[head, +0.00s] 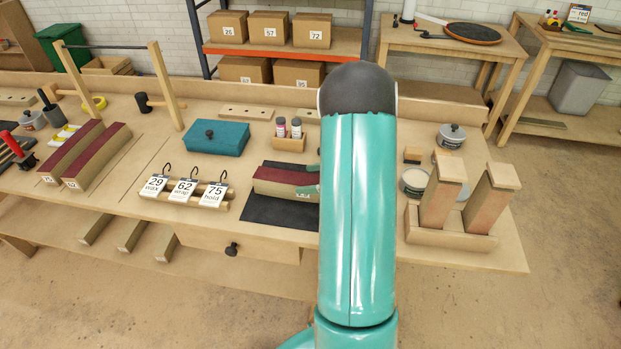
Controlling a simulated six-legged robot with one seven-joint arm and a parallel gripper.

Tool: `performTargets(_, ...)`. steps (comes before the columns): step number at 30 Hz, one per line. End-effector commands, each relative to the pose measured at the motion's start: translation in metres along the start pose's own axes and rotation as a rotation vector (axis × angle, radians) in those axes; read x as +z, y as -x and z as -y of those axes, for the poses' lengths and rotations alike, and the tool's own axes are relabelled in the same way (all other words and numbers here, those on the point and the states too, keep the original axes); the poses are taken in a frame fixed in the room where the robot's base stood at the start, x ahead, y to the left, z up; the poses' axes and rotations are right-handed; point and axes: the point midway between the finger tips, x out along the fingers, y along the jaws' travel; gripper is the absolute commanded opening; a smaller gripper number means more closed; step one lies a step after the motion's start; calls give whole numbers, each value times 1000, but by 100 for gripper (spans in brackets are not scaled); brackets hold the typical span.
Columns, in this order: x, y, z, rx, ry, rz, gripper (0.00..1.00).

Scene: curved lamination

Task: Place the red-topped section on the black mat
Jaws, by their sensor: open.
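A red-topped section (276,175), a tan block with a dark red upper face, lies on the black mat (268,210). Its right end is hidden behind my arm. The mat shows in front of and behind the section; its right side is also hidden. My gripper (310,179) is mostly hidden by my arm. Its two teal fingertips show apart, one near the section's far edge and one near its front edge. The jaws are open around the section; I cannot tell whether they touch it. Two similar red-topped sections (98,157) lie side by side at the left.
A teal box (216,138) and a wooden holder with two small bottles (288,142) stand behind the mat. A rack with tags 29, 62 and 75 (184,190) is left of it. Wooden blocks on a stand (450,226) and tins (451,136) are at the right.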

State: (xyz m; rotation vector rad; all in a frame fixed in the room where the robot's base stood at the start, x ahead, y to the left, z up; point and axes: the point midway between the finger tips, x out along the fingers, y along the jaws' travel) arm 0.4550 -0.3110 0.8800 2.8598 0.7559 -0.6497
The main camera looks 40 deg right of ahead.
Motion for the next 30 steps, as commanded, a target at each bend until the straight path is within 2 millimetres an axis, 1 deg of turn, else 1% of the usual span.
performTargets(2,0,4,0,2,0,0,76)
performTargets(5,-1,17,0,2,1,0,76)
performTargets(12,-1,58,0,2,1,0,76)
performTargets(15,-1,69,0,1,0,0,76)
performTargets(19,0,75,0,0,0,0,76)
performTargets(23,-5,73,-2,12,11,2,76)
performTargets(26,-27,65,-11,79,56,11,76)
performTargets(29,-68,52,-25,210,126,29,76)
performTargets(30,-88,47,-30,275,151,38,76)
